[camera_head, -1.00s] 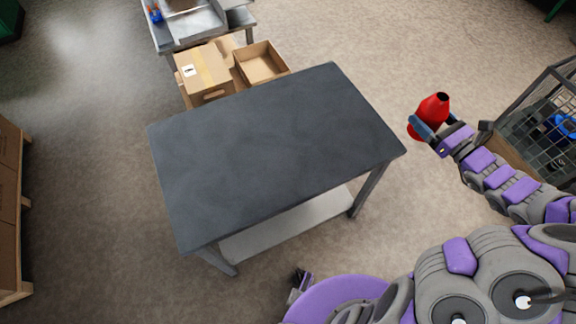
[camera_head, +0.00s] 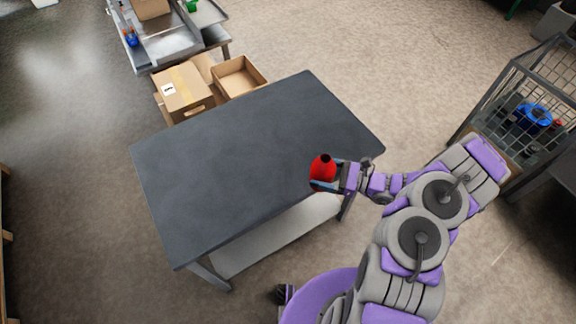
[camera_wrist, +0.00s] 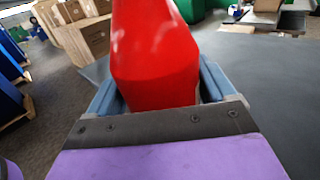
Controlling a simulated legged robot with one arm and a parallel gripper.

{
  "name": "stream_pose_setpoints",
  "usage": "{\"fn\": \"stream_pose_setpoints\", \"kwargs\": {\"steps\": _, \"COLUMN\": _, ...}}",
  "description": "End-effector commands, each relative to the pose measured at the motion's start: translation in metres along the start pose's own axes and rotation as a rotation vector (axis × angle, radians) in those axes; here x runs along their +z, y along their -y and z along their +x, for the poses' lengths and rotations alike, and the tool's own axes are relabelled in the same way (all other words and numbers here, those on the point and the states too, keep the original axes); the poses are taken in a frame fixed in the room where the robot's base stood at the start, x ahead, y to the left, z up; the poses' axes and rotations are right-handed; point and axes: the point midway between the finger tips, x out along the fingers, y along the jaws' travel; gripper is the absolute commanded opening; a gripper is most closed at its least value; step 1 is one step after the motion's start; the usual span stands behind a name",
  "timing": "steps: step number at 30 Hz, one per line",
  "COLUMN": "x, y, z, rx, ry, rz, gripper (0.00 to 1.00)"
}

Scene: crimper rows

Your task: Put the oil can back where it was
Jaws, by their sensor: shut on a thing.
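The red oil can (camera_head: 322,168) is held in my gripper (camera_head: 324,184), upright or nearly so. In the head view it shows over the right front edge of the dark grey table (camera_head: 240,150); I cannot tell its height above the top. In the wrist view the red can (camera_wrist: 152,55) fills the space between the two blue-grey fingers, which are shut on it. The can's lower end is hidden by the gripper. The table top is bare.
A closed cardboard box (camera_head: 183,90) and an open box (camera_head: 238,77) stand behind the table. A steel bench (camera_head: 180,45) is at the back left. A wire cage (camera_head: 525,100) with a blue item inside stands at the right.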

Motion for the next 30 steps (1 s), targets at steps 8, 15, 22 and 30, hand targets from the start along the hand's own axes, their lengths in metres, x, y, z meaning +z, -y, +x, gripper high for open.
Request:
{"fn": "stream_pose_setpoints", "kwargs": {"steps": 8, "x": -0.020, "y": -0.022, "z": 0.010, "rx": 0.059, "ry": -0.002, "rz": 0.000, "gripper": 0.43}}
{"fn": "stream_pose_setpoints", "kwargs": {"steps": 15, "x": -0.026, "y": 0.006, "z": 0.051, "rx": 0.062, "ry": -0.003, "rz": -0.002, "gripper": 0.43}}
{"fn": "stream_pose_setpoints", "kwargs": {"steps": 22, "x": -0.030, "y": 0.039, "z": 0.093, "rx": 0.061, "ry": -0.001, "rz": -0.004, "gripper": 0.43}}
{"fn": "stream_pose_setpoints", "kwargs": {"steps": 30, "x": -0.033, "y": 0.062, "z": 0.122, "rx": 0.057, "ry": -0.002, "rz": -0.002, "gripper": 0.43}}
